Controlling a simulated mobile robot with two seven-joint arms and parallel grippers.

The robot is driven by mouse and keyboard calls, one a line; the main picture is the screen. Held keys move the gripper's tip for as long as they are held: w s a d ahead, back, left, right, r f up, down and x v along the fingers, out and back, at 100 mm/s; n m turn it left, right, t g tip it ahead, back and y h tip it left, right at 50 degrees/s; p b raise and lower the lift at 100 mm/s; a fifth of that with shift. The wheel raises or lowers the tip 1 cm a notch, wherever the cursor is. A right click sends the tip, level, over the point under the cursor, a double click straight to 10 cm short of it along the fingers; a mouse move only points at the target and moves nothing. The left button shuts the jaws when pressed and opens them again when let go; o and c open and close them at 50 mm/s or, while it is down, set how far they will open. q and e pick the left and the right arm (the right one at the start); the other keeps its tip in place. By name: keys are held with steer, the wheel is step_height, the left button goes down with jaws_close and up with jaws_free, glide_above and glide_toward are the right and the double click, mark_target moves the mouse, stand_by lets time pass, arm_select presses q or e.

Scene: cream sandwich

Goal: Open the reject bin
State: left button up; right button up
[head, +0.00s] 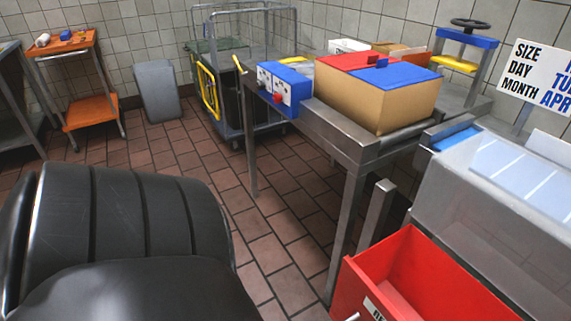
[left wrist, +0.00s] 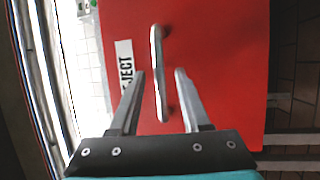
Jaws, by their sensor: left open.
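The red reject bin (head: 440,275) is at the lower right of the head view, below the grey machine. Its inside shows from above, and part of its label is at the bottom edge. In the left wrist view its red front (left wrist: 215,60) fills the middle, with a white label reading "JECT" (left wrist: 125,68) and a silver bar handle (left wrist: 157,60). My left gripper (left wrist: 160,75) is open, with one finger on each side of the handle's line. I cannot tell whether the fingers touch the handle. My right gripper is not in view.
A steel table (head: 345,140) carries a cardboard box with red and blue lids (head: 375,105) and a blue control box (head: 285,90). A grey machine (head: 500,190) stands at the right. Red floor tiles (head: 270,210) are clear in the middle. A grey waste bin (head: 157,92) stands behind.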

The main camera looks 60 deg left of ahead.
arm_select(q)
steer(key=v, duration=1.3)
steer(key=shift+b, duration=0.3)
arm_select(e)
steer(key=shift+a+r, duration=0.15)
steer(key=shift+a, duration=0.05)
arm_select(q)
steer(key=shift+w, duration=0.1)
steer(key=w+a+f+m+g+y+p, duration=0.1)
steer(key=w+f+m+g+y, duration=0.2)
steer(key=f, duration=0.6)
steer(key=w+a+f+m+g+y+p, duration=0.25)
steer(key=f+m+g, duration=0.25)
steer(key=f, duration=0.3)
steer(key=s+f+m+g+y, duration=0.3)
steer(key=s+f+m+g, duration=0.3)
steer(key=s+f+g, duration=0.1)
step_height(320, 180, down, 3)
steer(key=shift+s+a+r+m+g+p, duration=0.1)
steer(key=shift+s+a+m+g+p, duration=0.15)
steer(key=shift+s+g+p, duration=0.2)
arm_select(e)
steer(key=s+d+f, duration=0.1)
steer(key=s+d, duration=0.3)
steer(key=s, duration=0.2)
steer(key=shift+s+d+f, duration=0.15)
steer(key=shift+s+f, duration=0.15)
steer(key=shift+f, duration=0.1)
